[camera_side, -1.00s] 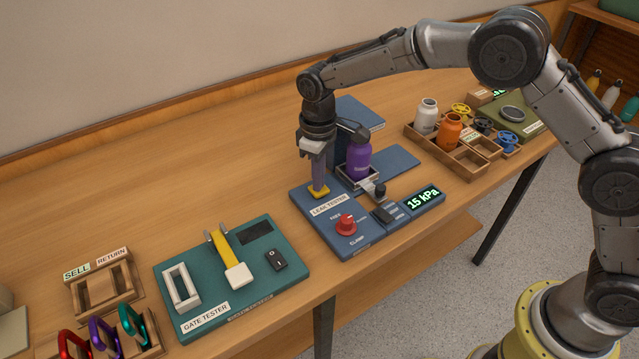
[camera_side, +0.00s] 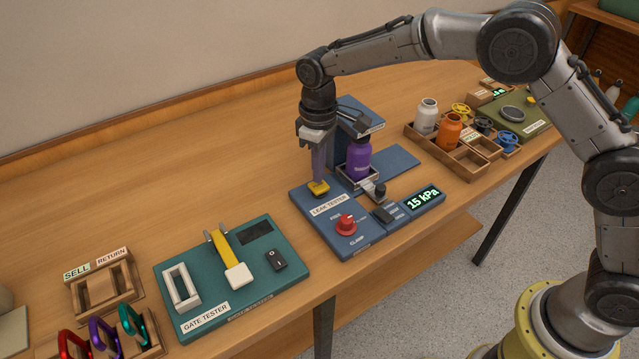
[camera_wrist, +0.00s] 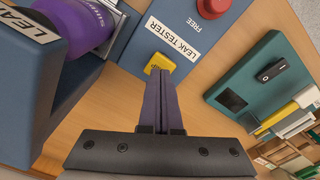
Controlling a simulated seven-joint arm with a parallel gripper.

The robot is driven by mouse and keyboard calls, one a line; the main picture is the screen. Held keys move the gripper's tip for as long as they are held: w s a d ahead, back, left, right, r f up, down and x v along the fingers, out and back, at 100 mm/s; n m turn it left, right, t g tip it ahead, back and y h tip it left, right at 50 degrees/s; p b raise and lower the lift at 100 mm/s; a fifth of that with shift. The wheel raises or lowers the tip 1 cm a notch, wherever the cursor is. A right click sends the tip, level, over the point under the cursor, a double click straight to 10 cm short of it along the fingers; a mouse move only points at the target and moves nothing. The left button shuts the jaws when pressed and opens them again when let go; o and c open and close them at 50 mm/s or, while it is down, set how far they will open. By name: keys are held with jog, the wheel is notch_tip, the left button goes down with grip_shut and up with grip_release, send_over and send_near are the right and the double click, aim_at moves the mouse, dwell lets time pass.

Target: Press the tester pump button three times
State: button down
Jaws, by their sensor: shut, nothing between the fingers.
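The yellow pump button (camera_side: 318,188) sits near the back left corner of the blue leak tester (camera_side: 316,228). It also shows in the wrist view (camera_wrist: 159,63), with part of its lettering hidden by my fingers. My gripper (camera_side: 319,179) points down, shut and empty, with its fingertips at or just above the button; I cannot tell whether they touch it. In the wrist view my gripper (camera_wrist: 159,75) reaches the button's near edge. The tester's display (camera_side: 422,198) reads 15 kPa. A purple bottle (camera_side: 358,159) stands upright in the tester's holder.
A red knob (camera_side: 346,223) stands on the tester's front. The green gate tester (camera_side: 200,262) is to the left. A wooden tray (camera_side: 462,163) with bottles and caps is to the right. The wood behind the testers is clear.

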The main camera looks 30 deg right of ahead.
jog(key=shift+r, duration=0.1)
jog(key=shift+r, duration=2.45)
